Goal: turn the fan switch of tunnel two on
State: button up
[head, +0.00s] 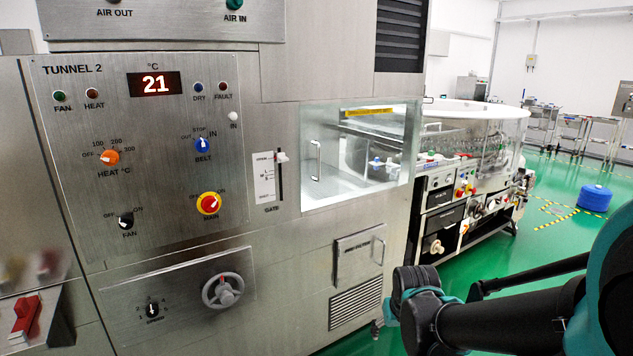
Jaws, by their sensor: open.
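The tunnel 2 control panel (150,120) fills the left of the head view. The fan switch (125,220) is a small black rotary knob at the panel's lower left, labelled FAN, with OFF at its upper left and ON at its upper right. Its pale pointer looks turned to the OFF side, but it is small. The green FAN lamp (59,96) at the panel's upper left looks dim. My arm comes in from the lower right, well away from the knob, and nothing touches the knob. My gripper's fingers do not show.
Near the fan switch are the red and yellow MAIN switch (208,204), orange heat knob (109,157), blue belt knob (202,144) and a handwheel (223,290) below. The space before the panel is clear; a blue drum (594,198) stands far right.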

aim_at(125, 223)
jog(key=u, duration=1.35)
